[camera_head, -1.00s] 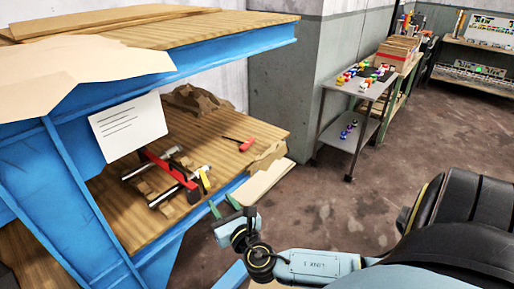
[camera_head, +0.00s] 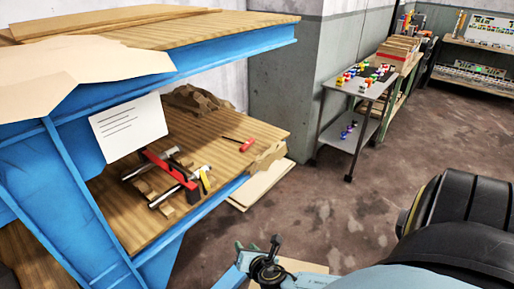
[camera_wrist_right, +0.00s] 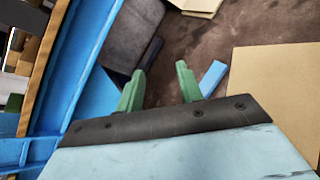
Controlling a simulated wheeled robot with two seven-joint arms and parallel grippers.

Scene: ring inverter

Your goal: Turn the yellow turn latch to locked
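A small yellow piece (camera_head: 205,180), which looks like the yellow turn latch, is at the right end of a red bar (camera_head: 171,168) on the wooden lower shelf of the blue bench. It is too small to tell whether it is locked. My right gripper (camera_head: 239,246) is low in the head view, below and to the right of the shelf, well apart from the latch. In the right wrist view its two green fingers (camera_wrist_right: 158,88) stand apart with nothing between them. The latch cannot be made out in the wrist view. My left gripper is not in view.
The shelf's blue front edge (camera_head: 198,215) lies between my right gripper and the latch. The bench's upper top (camera_head: 225,30) overhangs the shelf. A red-handled tool (camera_head: 241,144) and cardboard pieces lie around.

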